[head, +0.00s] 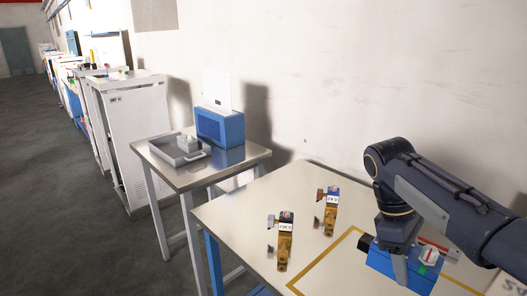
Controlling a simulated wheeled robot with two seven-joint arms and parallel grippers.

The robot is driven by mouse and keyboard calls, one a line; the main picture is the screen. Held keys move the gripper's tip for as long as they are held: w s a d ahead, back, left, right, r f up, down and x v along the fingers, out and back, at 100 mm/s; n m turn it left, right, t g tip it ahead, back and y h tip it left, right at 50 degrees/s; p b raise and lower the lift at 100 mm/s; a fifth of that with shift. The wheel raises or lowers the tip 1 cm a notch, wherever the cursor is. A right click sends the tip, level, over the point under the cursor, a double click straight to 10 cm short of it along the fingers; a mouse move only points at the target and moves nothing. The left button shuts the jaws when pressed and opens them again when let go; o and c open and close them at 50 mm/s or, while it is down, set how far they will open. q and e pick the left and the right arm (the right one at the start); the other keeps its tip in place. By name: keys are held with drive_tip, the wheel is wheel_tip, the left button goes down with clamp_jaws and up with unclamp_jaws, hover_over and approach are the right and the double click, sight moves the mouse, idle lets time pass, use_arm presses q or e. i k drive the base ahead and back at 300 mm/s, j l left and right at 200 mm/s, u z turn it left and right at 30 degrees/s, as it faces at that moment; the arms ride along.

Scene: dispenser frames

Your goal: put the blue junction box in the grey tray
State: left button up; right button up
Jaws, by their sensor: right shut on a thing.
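The blue junction box (392,268) is at the lower right of the head view, over the near table inside a yellow-outlined area. My right gripper (398,262) comes down onto it from above and is shut on it. The gripper hides part of the box's top and side; I cannot tell whether the box touches the table. The grey tray (165,156) lies on the smaller metal table further back, left of my right arm. A grey object (188,144) is in or at the edge of the tray. My left gripper is not in view.
A blue box-shaped unit (220,127) with a white panel stands behind the tray. Two brass-coloured parts with labels, one on the left (285,248) and one further back (331,212), stand on the near table (240,212). A gap separates the two tables. White cabinets (135,135) stand further left.

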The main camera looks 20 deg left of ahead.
sight(170, 154)
drive_tip(key=i+j+u, duration=0.1)
drive_tip(key=i+j, duration=0.3)
drive_tip(key=j, duration=0.45)
drive_tip(key=i+j+u, duration=0.15)
drive_tip(key=i+j, duration=0.3)
drive_tip(key=j, duration=0.35)
drive_tip(key=i+j+u, duration=0.1)
drive_tip(key=i+j, duration=0.4)
drive_tip(key=j, duration=0.25)
drive_tip(key=i+j+u, duration=0.15)
drive_tip(key=i+j, duration=0.35)
drive_tip(key=j, duration=0.2)
drive_tip(key=i+j+u, duration=0.1)
drive_tip(key=i+j, duration=0.45)
drive_tip(key=j, duration=0.1)
